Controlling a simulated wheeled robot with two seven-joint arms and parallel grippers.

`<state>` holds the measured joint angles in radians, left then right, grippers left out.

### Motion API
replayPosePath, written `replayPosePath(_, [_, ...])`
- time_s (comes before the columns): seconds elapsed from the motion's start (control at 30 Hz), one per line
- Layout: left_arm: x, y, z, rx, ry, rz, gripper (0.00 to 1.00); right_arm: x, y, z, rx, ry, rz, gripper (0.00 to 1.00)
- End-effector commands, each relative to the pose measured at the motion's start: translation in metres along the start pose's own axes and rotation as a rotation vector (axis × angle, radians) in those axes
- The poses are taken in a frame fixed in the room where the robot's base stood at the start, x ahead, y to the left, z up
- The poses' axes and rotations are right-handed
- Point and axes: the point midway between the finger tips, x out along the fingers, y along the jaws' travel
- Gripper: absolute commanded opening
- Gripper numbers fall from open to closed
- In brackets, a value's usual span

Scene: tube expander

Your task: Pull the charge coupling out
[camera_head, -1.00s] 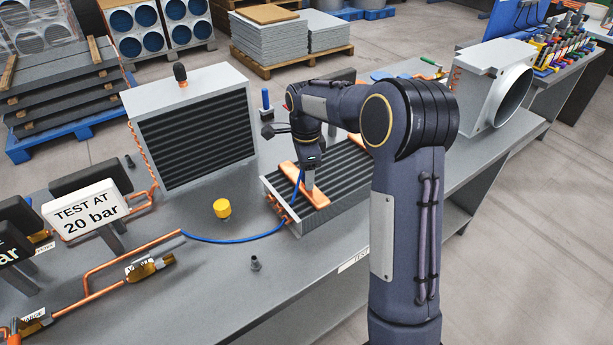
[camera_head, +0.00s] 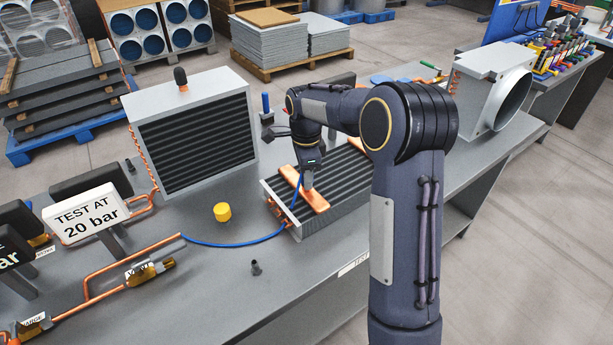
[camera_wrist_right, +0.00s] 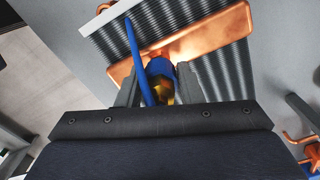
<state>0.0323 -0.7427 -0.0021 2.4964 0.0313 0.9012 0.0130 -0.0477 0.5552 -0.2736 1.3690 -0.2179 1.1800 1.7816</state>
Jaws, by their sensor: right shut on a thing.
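The charge coupling (camera_wrist_right: 160,84) is a blue and brass piece on the end of a blue hose (camera_wrist_right: 136,55). In the right wrist view it sits between the fingers of my right gripper (camera_wrist_right: 160,88), which is shut on it. The gripper points down at the copper bar (camera_wrist_right: 205,40) on top of the finned coil (camera_head: 345,172). In the head view the right gripper (camera_head: 308,183) is at this bar and hides the coupling. I cannot tell whether the coupling is still seated. The blue hose (camera_head: 225,241) runs left to copper pipework. My left gripper is not in view.
A taller finned unit (camera_head: 195,130) stands behind on the bench. A yellow cap (camera_head: 222,211) and a small dark fitting (camera_head: 256,268) lie in front of it. A "TEST AT 20 bar" sign (camera_head: 88,213) stands left. The bench front is mostly clear.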

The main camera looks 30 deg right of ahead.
Motion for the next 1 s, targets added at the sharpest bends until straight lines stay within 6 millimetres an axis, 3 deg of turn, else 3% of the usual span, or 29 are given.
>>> replayPosePath(0.73, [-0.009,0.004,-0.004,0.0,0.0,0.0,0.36,-0.012,-0.001,0.0,0.0,-0.001,-0.002,0.0])
replayPosePath(1.0, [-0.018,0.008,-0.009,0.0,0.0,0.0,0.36,-0.025,-0.001,0.0,0.0,-0.001,-0.003,0.0])
